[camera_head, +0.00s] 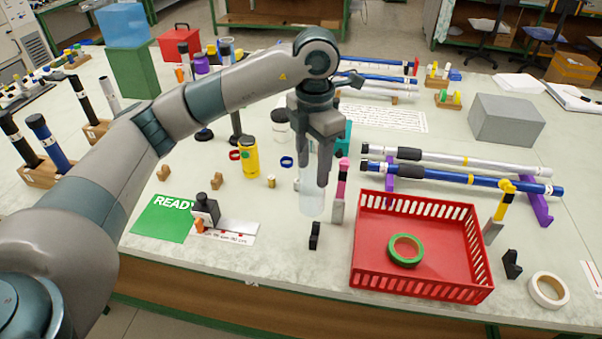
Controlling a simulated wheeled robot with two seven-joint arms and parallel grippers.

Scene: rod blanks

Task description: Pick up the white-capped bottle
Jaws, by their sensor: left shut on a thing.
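My left gripper (321,178) points down over the middle of the table, left of the red basket. It is shut on a pale, translucent bottle (312,200), which hangs upright below and between the fingers. The bottle's top and cap are hidden by the gripper, so I cannot see the cap's colour. I cannot tell whether the bottle's base touches the table. My right gripper is not in view.
A red basket (372,282) holding a green tape roll (406,250) stands right of the bottle. A pink-handled tool (342,185) and a black clip (315,236) are close by. A yellow container (250,156) stands to the left. Rods (460,178) lie on purple supports behind the basket.

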